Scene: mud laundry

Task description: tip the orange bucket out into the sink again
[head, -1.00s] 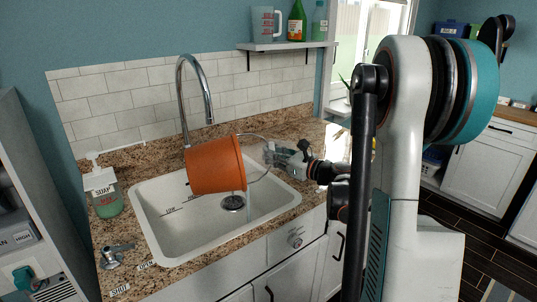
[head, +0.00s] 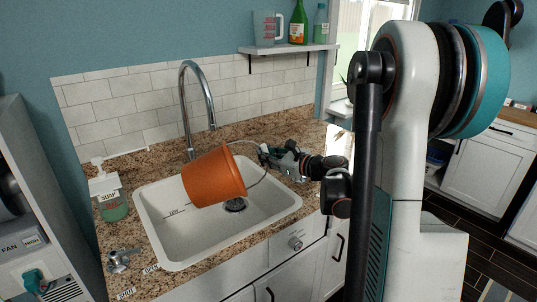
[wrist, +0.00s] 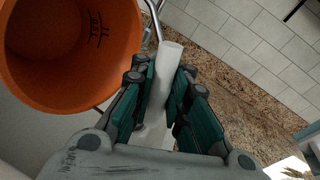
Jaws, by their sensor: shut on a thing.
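The orange bucket (head: 212,178) hangs on its side over the sink (head: 160,232) in the head view. Its closed end is at the left and its rim at the right, a little higher. In the wrist view its open mouth (wrist: 70,45) shows dark marks inside and no clear water. My gripper (head: 266,152) is at the right of the bucket, above the sink's back right edge. In the wrist view my gripper (wrist: 165,90) is shut on the pale bar-shaped grip (wrist: 168,70) of the bucket's handle.
The tall faucet (head: 185,110) stands just behind the bucket. A soap bottle (head: 110,195) is left of the sink, and a lever (head: 120,260) is at the front left. A shelf (head: 285,48) with bottles and a jug is on the wall above.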

